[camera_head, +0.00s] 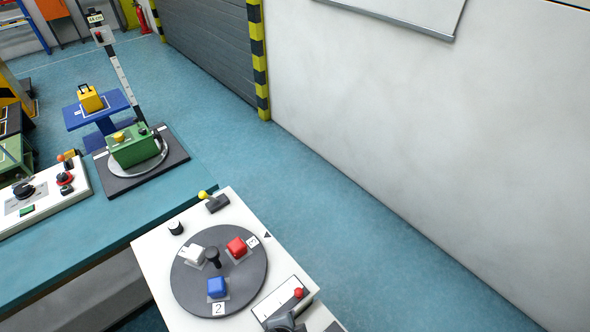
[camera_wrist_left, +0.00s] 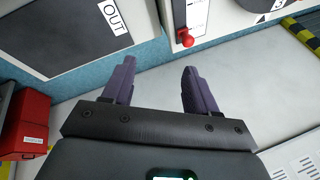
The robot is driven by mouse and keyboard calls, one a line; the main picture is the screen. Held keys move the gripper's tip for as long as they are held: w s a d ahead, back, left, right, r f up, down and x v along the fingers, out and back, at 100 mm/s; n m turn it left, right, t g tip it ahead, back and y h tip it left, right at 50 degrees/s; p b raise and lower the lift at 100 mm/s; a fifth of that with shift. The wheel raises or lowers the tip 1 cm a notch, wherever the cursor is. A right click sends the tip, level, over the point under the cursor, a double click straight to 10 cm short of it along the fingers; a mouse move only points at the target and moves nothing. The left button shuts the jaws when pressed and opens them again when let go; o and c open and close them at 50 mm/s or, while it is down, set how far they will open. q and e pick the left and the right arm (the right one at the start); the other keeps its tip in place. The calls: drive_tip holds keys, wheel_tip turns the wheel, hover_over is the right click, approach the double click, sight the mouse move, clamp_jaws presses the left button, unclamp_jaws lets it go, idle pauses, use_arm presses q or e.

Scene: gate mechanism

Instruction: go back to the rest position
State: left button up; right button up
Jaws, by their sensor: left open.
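My left gripper (camera_wrist_left: 158,64) shows in the left wrist view with its two dark fingers apart and nothing between them. A red-knobbed lever (camera_wrist_left: 186,40) on a white panel lies just beyond the right finger, apart from it as far as I can see. The same red knob (camera_head: 298,293) shows in the head view on the slider panel at the front of the white console (camera_head: 150,252). A grey part at the bottom edge of the head view is cut off, and I cannot tell what it is. My right gripper is not in view.
A black "OUT" panel (camera_wrist_left: 70,45) and a red box (camera_wrist_left: 24,125) lie left. Open floor (camera_head: 400,290) extends right.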

use_arm(q)
drive_tip(key=s+a+f+n+y+b, duration=0.1)
drive_tip(key=s+a+n, duration=0.25)
drive_tip(key=a, duration=0.35)
drive_tip(key=s+a+f+n+g+b, duration=0.1)
drive_tip(key=s+a+n, duration=0.2)
drive_tip(key=a+n, duration=0.3)
drive_tip(key=s+a+f+n+y+b, duration=0.1)
drive_tip(key=s+a+n, duration=0.2)
drive_tip(key=a, duration=0.5)
wheel_tip(320, 180, up, 17)
drive_tip(key=p, duration=1.6)
drive_tip(key=shift+w, duration=0.2)
drive_tip(key=shift+a+f, duration=0.1)
